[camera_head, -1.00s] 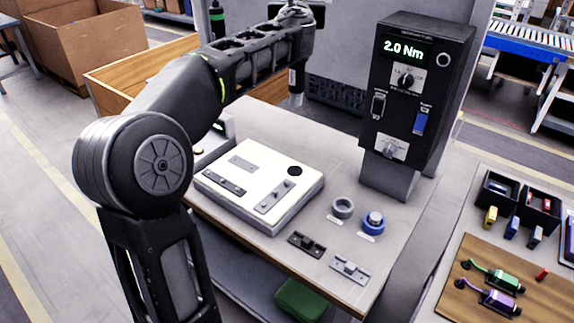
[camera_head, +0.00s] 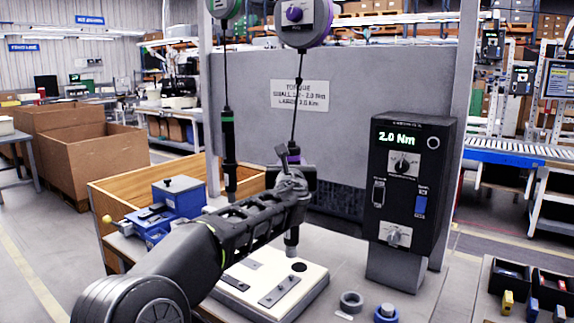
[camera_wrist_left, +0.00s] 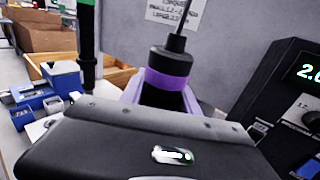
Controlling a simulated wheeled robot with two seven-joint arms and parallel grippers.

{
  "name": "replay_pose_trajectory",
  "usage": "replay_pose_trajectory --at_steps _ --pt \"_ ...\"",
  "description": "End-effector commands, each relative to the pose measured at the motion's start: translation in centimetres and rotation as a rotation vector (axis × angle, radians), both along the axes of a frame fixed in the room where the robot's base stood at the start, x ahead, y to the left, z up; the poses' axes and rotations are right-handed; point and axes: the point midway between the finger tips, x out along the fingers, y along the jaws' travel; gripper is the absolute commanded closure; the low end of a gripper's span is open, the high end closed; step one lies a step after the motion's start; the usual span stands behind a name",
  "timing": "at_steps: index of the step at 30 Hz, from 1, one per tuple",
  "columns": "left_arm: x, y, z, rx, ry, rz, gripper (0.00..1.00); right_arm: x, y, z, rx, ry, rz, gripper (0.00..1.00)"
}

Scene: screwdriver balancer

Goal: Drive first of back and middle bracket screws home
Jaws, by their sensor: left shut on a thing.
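My left gripper (camera_head: 292,178) is shut on the purple-banded screwdriver (camera_wrist_left: 168,78), which hangs on a cord from the purple balancer (camera_head: 303,20). The driver is about upright. Its lower end (camera_head: 291,243) shows below the gripper, over the back part of the white fixture block (camera_head: 312,293), near a round black hole (camera_head: 299,267). Whether the tip touches anything cannot be told. A long grey bracket (camera_head: 283,289) lies at the middle of the block. Another bracket (camera_head: 234,283) is at its left, partly behind my arm. A flat grey piece (camera_head: 250,264) is farther back. My right gripper is out of view.
A green-banded screwdriver (camera_head: 228,140) hangs left of my gripper. The torque box (camera_head: 409,180) reading 2.0 Nm stands at the right. A grey ring (camera_head: 351,302) and blue knob (camera_head: 386,312) sit in front of it. A blue device (camera_head: 178,200) is at the left.

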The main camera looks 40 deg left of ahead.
Motion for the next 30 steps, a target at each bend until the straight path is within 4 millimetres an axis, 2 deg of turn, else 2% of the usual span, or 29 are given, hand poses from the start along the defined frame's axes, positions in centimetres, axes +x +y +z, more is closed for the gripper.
replay_pose_trajectory --at_steps 14,20,28,30 --pt "0.0 -0.1 0.1 -0.001 0.001 0.000 1.00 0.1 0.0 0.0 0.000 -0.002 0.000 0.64" --pt "0.0 -0.1 -0.9 -0.001 0.001 0.000 1.00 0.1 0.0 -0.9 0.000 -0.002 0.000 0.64" --pt "0.0 -0.1 -3.7 0.000 0.002 0.000 1.00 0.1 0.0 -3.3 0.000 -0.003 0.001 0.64" --pt "0.0 -0.1 -3.0 -0.001 0.001 0.000 1.00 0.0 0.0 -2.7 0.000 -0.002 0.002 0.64"
